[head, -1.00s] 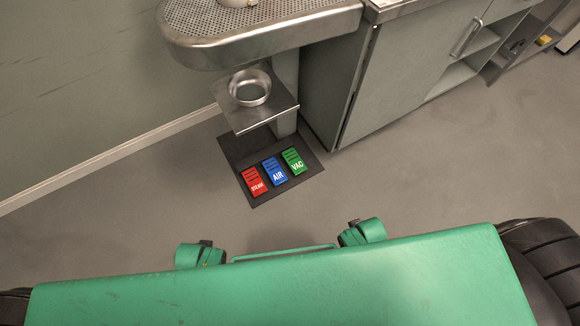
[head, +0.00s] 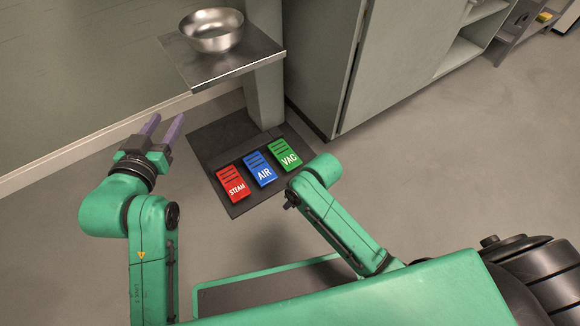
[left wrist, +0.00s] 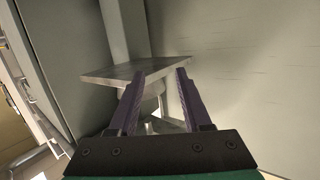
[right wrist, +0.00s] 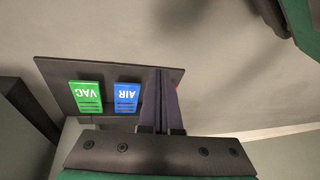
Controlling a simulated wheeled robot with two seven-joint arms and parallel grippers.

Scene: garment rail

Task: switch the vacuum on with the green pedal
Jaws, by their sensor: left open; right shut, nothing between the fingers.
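The green VAC pedal (head: 285,154) is the right-hand one of three pedals on a dark base plate. It also shows at the left in the right wrist view (right wrist: 88,98). I cannot tell whether it is pressed. My right arm's green link covers floor just below it in the head view, and the right fingers are hidden there. In the right wrist view my right gripper (right wrist: 160,78) is shut and empty, beside the blue AIR pedal (right wrist: 126,98), on the side away from VAC. My left gripper (head: 162,122) is open and empty, left of the plate.
The red STEAM pedal (head: 232,184) is left of AIR on the base plate (head: 222,134). A metal shelf (head: 255,55) with a steel bowl (head: 211,32) overhangs the plate's back. A cabinet (head: 385,65) stands at right. Floor right of the pedals is clear.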

